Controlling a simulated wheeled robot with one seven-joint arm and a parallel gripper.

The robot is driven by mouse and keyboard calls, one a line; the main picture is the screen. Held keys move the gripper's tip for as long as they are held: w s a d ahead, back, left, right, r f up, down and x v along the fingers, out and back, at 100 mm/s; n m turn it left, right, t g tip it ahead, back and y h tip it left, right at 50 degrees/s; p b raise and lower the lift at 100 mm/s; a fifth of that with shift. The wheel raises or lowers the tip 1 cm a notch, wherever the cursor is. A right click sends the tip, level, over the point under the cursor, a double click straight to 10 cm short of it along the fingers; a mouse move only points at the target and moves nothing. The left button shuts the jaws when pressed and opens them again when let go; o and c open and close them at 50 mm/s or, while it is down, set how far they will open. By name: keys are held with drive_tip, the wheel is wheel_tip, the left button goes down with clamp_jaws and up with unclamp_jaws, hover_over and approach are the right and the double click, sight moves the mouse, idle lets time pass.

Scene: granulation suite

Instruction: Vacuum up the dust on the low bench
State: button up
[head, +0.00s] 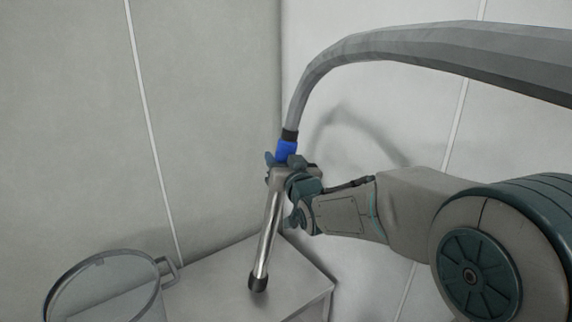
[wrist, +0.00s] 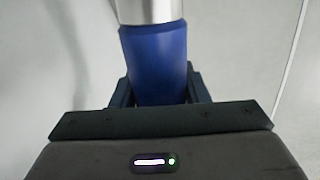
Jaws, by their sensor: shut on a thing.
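My gripper (head: 283,168) is shut on the blue grip of the vacuum wand (head: 268,228), near the corner of the room. The wand is a shiny metal tube, slightly tilted, with a dark tip hanging at its lower end. A grey hose (head: 400,42) runs from its top up and to the right. In the wrist view the blue grip (wrist: 156,62) sits between the jaws. The low bench (head: 228,265) is light grey and lies under the wand tip. I cannot tell whether the tip touches it. I see no clear dust on the visible top.
A clear round container (head: 112,260) with a handle stands at the lower left on the bench. Pale wall panels meet in a corner close behind the wand. The bench's right edge shows below my arm. The hose arches over my arm.

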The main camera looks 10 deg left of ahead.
drive_tip(key=w+a, duration=0.5)
drive_tip(key=a, duration=0.1)
drive_tip(key=shift+w+a, duration=0.2)
idle(0.4)
drive_tip(key=shift+r, duration=0.1)
drive_tip(key=shift+b, duration=0.45)
idle(0.4)
wheel_tip(320, 180, up, 8)
drive_tip(key=p, duration=0.3)
drive_tip(key=shift+p, duration=0.4)
